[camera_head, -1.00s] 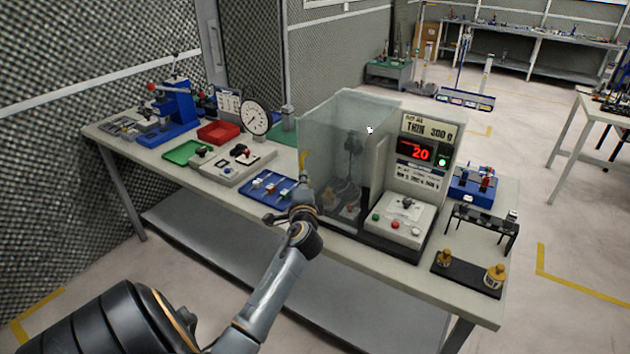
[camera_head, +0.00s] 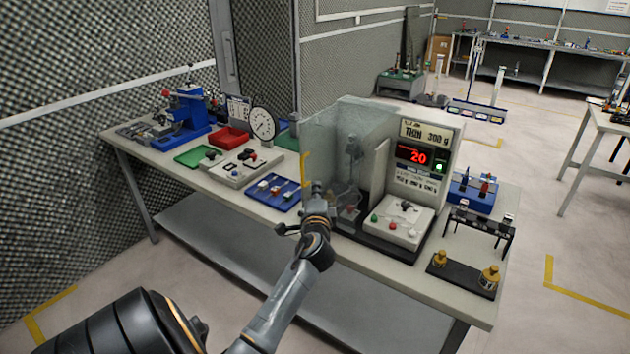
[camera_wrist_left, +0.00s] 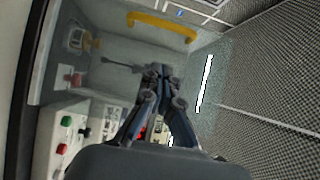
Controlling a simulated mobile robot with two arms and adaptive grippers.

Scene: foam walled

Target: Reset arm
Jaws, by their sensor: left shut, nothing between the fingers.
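My left arm comes in from the bottom left of the head view. My left gripper (camera_head: 317,190) is at the front left of the clear-walled box (camera_head: 343,120), near its yellow handle (camera_head: 305,168). The arm covers part of the box's lower front. In the left wrist view the gripper's dark fingers (camera_wrist_left: 155,78) are together, with nothing between them. The yellow handle (camera_wrist_left: 160,25) shows beyond them there. I cannot tell whether the gripper touches the box. My right gripper is not in view.
The workbench (camera_head: 225,191) carries a display panel reading 20 (camera_head: 417,157), a blue panel (camera_head: 274,192), a red tray (camera_head: 230,136), a dial gauge (camera_head: 262,123) and a dark stand with brass weights (camera_head: 462,274). Open floor lies to the right.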

